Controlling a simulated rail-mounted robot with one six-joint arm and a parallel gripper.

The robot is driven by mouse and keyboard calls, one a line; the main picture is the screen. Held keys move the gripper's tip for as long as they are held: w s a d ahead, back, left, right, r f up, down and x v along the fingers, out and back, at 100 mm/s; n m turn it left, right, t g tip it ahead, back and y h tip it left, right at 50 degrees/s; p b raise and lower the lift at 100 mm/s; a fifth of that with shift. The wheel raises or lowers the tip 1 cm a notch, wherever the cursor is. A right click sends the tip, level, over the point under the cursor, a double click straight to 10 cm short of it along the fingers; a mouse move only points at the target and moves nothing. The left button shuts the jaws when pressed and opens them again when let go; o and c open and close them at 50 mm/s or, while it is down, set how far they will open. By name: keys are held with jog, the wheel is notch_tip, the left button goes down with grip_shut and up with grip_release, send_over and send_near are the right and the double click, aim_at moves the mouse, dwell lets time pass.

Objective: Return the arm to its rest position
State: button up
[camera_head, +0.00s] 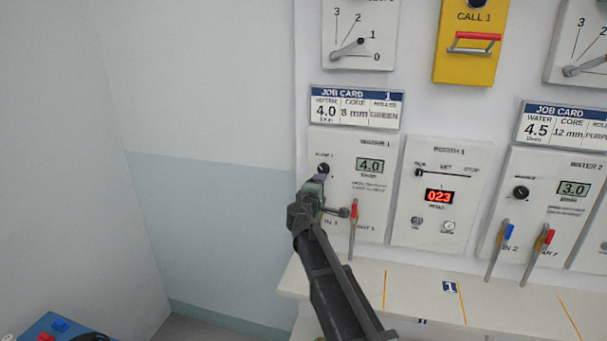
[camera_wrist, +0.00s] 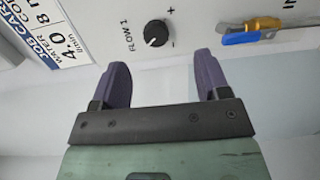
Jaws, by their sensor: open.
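My gripper (camera_wrist: 161,80) is open and empty, with its two purple fingers apart in the wrist view. In the head view my gripper (camera_head: 318,178) is in front of the left side of the Water 1 panel (camera_head: 372,205), just below the black Flow 1 knob (camera_head: 323,169). In the wrist view the Flow 1 knob (camera_wrist: 156,33) lies beyond and between the fingertips, apart from them. My arm reaches up from the bottom of the head view. The Water 1 display reads 4.0. I cannot tell the exact gap between fingers and panel.
A red-handled valve lever (camera_head: 354,212) stands right of my gripper. A job card (camera_head: 356,107) is above the panel. A white shelf (camera_head: 410,300) juts out below. Open space lies left, before a bare wall (camera_head: 215,220).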

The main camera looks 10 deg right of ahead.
jog(key=s+d+f+m+g, duration=0.3)
jog(key=s+f+m+g, duration=0.25)
jog(key=s, duration=0.35)
jog(key=s+d+f+m+g, duration=0.35)
jog(key=s+f+g, duration=0.2)
jog(key=s, duration=0.35)
jog(key=s+a+f+m+g+y, duration=0.2)
jog(key=s+y, duration=0.2)
jog(key=s, duration=0.6)
jog(key=s+a+f+m+g+y, duration=0.2)
jog(key=s+f+y, duration=0.1)
jog(key=s, duration=0.7)
jog(key=shift+s+f+g+y, duration=0.25)
jog(key=shift+f+g+y, duration=0.05)
jog(key=shift+y, duration=0.2)
